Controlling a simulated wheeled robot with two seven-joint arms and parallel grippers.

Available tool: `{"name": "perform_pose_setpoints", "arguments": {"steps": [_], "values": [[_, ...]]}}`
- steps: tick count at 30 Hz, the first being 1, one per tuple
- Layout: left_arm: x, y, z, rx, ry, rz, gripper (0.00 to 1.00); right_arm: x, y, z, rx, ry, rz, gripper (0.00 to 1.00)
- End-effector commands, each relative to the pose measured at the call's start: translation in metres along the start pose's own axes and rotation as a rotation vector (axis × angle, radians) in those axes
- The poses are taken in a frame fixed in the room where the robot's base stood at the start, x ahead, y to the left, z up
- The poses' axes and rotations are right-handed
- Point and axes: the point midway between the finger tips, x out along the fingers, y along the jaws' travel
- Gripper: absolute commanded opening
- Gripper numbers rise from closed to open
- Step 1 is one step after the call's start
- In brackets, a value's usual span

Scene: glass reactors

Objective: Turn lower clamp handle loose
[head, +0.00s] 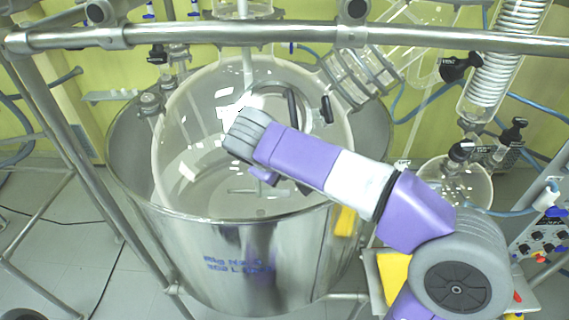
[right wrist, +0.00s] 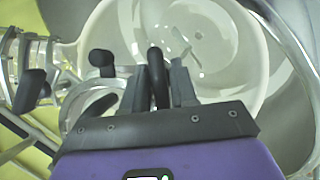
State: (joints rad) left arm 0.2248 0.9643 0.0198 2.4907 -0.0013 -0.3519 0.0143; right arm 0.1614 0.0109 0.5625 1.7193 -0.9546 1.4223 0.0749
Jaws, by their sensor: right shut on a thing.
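In the right wrist view, my right gripper (right wrist: 160,88) has its two dark fingers on either side of a black clamp handle (right wrist: 157,66), shut on it. The handle stands upright between the fingers, its rounded tip pointing toward the glass vessel. I cannot tell from the picture alone whether it is the lower clamp's handle. In the head view my right arm reaches over the large glass vessel (head: 175,130); its fingertips are hidden. Two black handles (head: 292,105) show there behind the arm, near a round flange. My left gripper is not in view.
A steel jacket pot (head: 215,240) surrounds the glass vessel. A steel rail (head: 230,36) crosses above it. Other black handles (right wrist: 101,59) stand close to my gripper's left in the wrist view. A coiled glass condenser (head: 505,60) and a smaller flask (head: 465,185) are at the right.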

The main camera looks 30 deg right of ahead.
Motion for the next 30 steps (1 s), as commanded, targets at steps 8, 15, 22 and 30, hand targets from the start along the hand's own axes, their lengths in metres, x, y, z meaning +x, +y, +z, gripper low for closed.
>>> {"name": "perform_pose_setpoints", "arguments": {"steps": [8,15,22,30], "values": [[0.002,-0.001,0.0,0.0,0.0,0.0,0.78,0.0,-0.002,-0.001,-0.236,0.004,0.124,0.0],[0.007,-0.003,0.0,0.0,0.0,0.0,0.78,0.0,-0.002,0.0,-0.427,0.004,0.225,0.0],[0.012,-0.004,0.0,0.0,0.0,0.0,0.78,0.0,-0.003,0.0,-0.575,0.004,0.301,0.0],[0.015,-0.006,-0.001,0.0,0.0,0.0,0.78,0.0,-0.002,0.001,-0.679,0.002,0.356,0.0]]}}
